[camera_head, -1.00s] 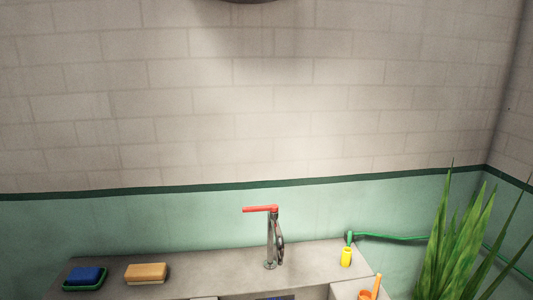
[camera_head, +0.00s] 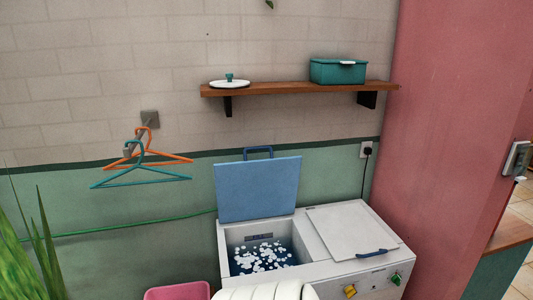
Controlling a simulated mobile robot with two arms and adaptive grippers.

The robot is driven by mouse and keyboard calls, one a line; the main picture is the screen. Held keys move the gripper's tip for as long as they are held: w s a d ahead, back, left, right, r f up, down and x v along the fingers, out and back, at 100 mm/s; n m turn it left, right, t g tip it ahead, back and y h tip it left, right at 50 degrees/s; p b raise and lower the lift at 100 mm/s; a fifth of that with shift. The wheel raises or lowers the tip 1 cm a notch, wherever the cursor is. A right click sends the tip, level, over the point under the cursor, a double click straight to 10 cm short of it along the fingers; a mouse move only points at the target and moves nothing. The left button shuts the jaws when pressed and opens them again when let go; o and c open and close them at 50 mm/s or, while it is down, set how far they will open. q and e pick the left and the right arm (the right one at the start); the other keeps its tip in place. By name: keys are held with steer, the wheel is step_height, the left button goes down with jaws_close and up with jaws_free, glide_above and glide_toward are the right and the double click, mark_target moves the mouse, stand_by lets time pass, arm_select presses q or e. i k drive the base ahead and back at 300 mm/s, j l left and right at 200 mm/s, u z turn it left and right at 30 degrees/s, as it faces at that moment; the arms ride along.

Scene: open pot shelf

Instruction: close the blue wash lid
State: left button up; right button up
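The blue wash lid (camera_head: 258,188) stands open and upright, leaning slightly back at the rear of the left tub of a white washing machine (camera_head: 340,272). It has a darker blue handle (camera_head: 258,151) on its top edge. The open tub (camera_head: 262,255) below it holds dark water with white foam. A second, white lid (camera_head: 350,231) with a blue handle lies shut on the right side of the machine. Neither of my grippers is in view. A white rounded shape at the bottom centre covers part of the machine's front.
A wooden shelf (camera_head: 290,90) above carries a white pot lid (camera_head: 230,83) and a green box (camera_head: 338,71). Hangers (camera_head: 145,170) hang on the left. A pink basin (camera_head: 178,292) stands at the machine's lower left. A pink wall (camera_head: 450,130) bounds the right.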

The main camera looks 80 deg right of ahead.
mark_target(245, 190)
steer(key=z, duration=2.65)
steer(key=i+j+u, duration=0.25)
steer(key=i, duration=0.3)
